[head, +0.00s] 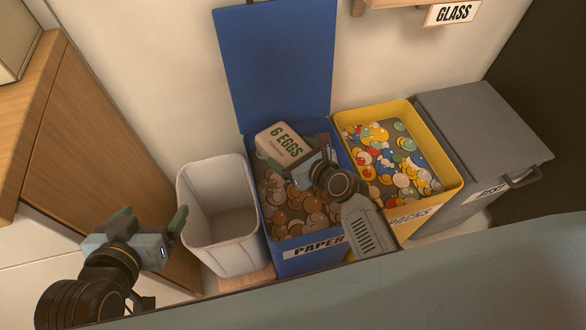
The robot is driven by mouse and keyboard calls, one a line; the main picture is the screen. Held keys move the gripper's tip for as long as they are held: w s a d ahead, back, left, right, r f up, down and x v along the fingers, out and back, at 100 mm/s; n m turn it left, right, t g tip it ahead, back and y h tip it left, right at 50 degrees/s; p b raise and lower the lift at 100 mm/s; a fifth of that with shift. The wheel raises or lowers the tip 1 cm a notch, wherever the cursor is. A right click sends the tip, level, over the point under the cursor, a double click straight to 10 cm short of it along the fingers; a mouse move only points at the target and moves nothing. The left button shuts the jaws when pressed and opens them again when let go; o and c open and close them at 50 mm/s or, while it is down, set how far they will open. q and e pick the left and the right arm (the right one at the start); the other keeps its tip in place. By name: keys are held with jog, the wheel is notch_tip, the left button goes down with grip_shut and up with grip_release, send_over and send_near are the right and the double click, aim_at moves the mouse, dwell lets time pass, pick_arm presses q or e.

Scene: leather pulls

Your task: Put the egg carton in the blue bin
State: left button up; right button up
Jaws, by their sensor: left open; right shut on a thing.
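The egg carton (283,144), a beige box marked "6 EGGS", is over the back part of the blue bin (297,262). The bin is labelled "PAPER", its blue lid (275,60) stands open against the wall, and brown round items fill its inside. My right gripper (303,160) is shut on the egg carton at its right front side; the fingertips are partly hidden. I cannot tell whether the carton touches the contents. My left gripper (155,223) is open and empty, left of the white bin.
An empty white bin (221,259) stands left of the blue bin. A yellow bin (440,196) with colourful round items stands to its right, then a grey lidded bin (480,120). A wooden cabinet (100,160) is at left.

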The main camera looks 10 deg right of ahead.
notch_tip(320, 180, down, 2)
jog(key=shift+f+b, duration=0.15)
jog(key=shift+b, duration=0.5)
jog(key=shift+f, duration=0.2)
notch_tip(320, 180, down, 3)
jog(key=b, duration=0.2)
jog(key=shift+b, duration=0.35)
pick_arm(q)
jog(key=w+d+r+t+h, duration=0.1)
jog(key=r+t+h, duration=0.1)
jog(key=r+t, duration=0.3)
jog(key=d+r+t+h, duration=0.2)
jog(key=r+t, duration=0.4)
jog(key=r, duration=0.5)
jog(key=shift+w+d, duration=0.25)
jog(key=shift+w, duration=0.1)
pick_arm(e)
jog(key=shift+f, duration=0.15)
pick_arm(q)
jog(key=shift+r, duration=0.1)
pick_arm(e)
jog(key=shift+f, duration=0.1)
jog(key=o, duration=0.5)
jog(key=shift+o, duration=0.9)
pick_arm(q)
jog(key=shift+t, duration=0.3)
